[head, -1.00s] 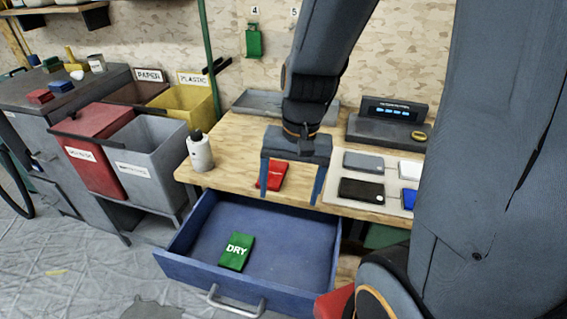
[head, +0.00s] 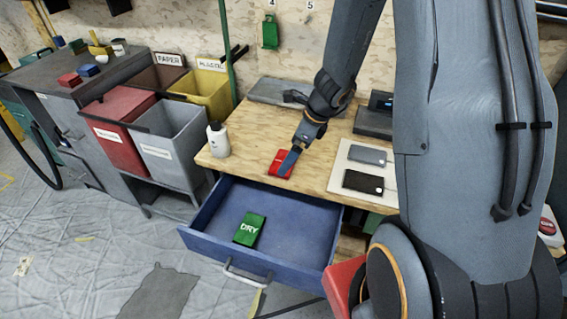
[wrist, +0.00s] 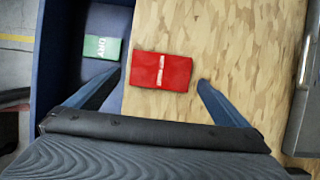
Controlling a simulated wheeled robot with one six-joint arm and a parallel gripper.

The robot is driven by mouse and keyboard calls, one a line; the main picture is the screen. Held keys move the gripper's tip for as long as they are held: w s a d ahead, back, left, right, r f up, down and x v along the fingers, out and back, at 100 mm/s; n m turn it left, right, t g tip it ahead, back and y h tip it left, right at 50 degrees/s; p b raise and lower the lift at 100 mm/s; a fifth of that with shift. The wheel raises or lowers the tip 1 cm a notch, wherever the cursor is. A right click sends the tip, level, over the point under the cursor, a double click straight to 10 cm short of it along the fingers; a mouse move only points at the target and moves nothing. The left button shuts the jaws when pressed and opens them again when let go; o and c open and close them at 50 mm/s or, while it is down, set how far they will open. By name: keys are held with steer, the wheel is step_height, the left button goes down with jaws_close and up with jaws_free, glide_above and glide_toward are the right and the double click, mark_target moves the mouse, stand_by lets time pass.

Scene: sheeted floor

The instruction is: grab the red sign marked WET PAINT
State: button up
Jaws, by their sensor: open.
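The red sign (head: 281,163) lies flat on the wooden bench top, close to its front edge above the open drawer. It also shows in the wrist view (wrist: 160,72), with white marks along its middle that are too small to read. My gripper (head: 291,160) is over the sign in the head view and hides part of it. In the wrist view my gripper (wrist: 160,82) is open, with one finger on each side of the sign and a gap to each. Nothing is held.
The blue drawer (head: 262,262) stands open below the bench, with a green DRY sign (head: 249,230) in it. A white bottle (head: 217,140) stands left on the bench. A pale board (head: 345,185) with dark devices lies right. Sorting bins (head: 175,150) stand further left.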

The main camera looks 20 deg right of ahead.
steer(key=x, duration=0.3)
steer(key=shift+w+f, duration=0.1)
steer(key=c, duration=0.9)
